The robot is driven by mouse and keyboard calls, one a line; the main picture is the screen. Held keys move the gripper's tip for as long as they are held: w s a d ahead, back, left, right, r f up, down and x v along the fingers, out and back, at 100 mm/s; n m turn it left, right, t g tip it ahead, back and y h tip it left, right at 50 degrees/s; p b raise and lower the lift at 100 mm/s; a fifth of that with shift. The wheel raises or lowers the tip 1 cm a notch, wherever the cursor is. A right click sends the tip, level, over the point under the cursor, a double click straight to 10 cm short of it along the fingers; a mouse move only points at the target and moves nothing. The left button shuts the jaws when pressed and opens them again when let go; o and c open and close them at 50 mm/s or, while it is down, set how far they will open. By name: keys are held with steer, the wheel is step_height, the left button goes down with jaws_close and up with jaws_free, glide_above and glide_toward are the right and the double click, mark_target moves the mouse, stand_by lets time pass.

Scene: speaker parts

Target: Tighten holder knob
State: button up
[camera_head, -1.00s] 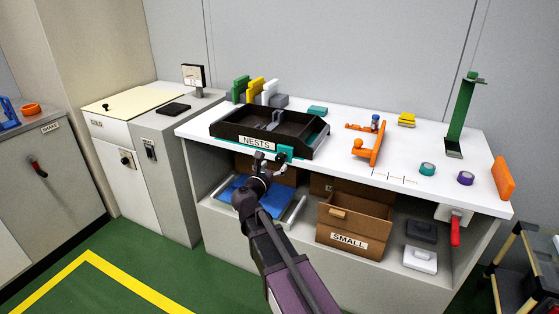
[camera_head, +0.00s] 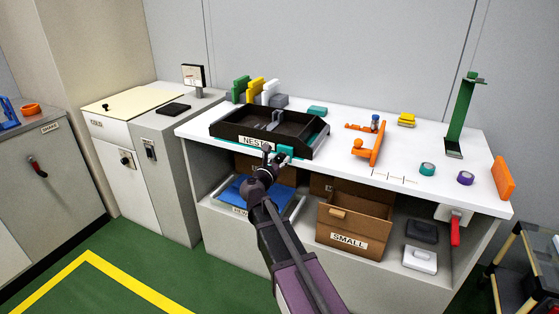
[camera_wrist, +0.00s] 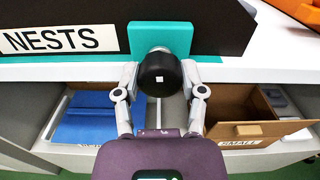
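My gripper (camera_wrist: 160,82) points at the block, with one grey fingertip on each side of the knob. The fingers look spread; whether they touch the knob is unclear. In the head view my gripper (camera_head: 274,156) is just below the block, and the knob is hard to make out there.
The dark NESTS tray (camera_head: 227,129) stands behind the knob on the white bench (camera_head: 335,125). Below are a blue-lined drawer (camera_head: 240,190) and an open cardboard SMALL box (camera_head: 344,240). An orange fixture (camera_head: 376,146) stands to the right.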

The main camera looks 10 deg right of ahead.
steer(key=shift+c, duration=1.4)
steer(key=shift+m, duration=0.4)
steer(key=m, duration=0.7)
steer(key=shift+m, duration=0.4)
steer(key=m, duration=1)
steer(key=o, duration=1.1)
